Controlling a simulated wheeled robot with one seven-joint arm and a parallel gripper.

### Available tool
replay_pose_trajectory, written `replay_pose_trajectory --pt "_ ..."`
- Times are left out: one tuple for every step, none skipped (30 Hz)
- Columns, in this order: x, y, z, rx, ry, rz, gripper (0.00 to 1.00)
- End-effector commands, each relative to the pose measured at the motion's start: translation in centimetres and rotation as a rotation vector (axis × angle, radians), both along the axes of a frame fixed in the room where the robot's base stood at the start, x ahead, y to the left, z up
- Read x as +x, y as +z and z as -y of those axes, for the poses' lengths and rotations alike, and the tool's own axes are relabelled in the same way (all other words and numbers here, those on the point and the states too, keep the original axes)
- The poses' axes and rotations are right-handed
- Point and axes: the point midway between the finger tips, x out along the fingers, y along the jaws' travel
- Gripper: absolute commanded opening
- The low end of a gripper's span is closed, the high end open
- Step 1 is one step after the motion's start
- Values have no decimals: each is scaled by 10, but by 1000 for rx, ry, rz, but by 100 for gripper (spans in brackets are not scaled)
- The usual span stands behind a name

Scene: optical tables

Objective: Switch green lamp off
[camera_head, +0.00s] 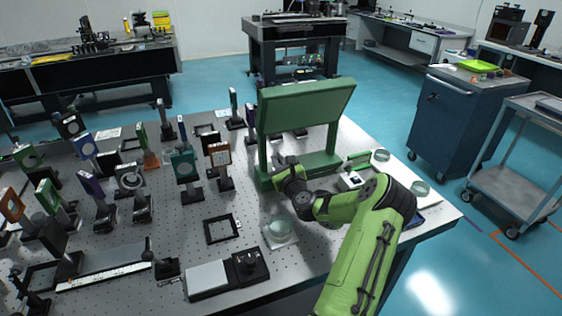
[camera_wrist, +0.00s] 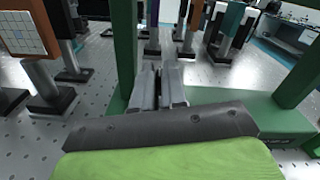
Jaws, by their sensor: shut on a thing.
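The green lamp (camera_head: 300,110) stands on the optical table, a wide green panel held up by posts on a green base. Its panel face toward me is plain green, and I cannot tell whether the lamp is lit. My gripper (camera_head: 279,162) is low at the lamp's left post, just above its base. In the wrist view, the lamp's base (camera_wrist: 255,115) and posts surround my gripper (camera_wrist: 158,72). The fingers are close together, shut on a small part of the lamp. That part is mostly hidden between them, and no switch is clearly visible.
Several optic mounts on posts crowd the table's left and middle, including a teal one (camera_head: 185,163) and an orange-framed one (camera_head: 220,155). A blue cabinet (camera_head: 455,120) stands beyond the right.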

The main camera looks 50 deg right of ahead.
Motion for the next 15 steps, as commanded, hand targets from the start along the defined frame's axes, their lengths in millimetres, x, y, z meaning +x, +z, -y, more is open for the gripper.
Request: replay_pose_trajectory --pt "1 1 -1 -22 0 -7 0" --pt "2 1 -1 -34 0 -15 0" --pt "2 1 -2 -48 0 -23 0" --pt "2 0 -2 -58 0 -29 0" --pt "2 0 -2 -67 0 -35 0" --pt "2 0 -3 -78 0 -41 0" --pt "3 0 -3 -85 0 -45 0" --pt "3 0 -3 -91 0 -48 0" --pt "3 0 -4 -98 0 -52 0" --pt "3 0 -4 -102 0 -55 0" --pt "3 0 -4 -105 0 -56 0" --pt "3 0 -4 -108 0 -58 0" --pt "3 0 -4 -110 0 -59 0" --pt "3 0 -4 -112 0 -61 0" --pt "3 0 -4 -113 0 -61 0"
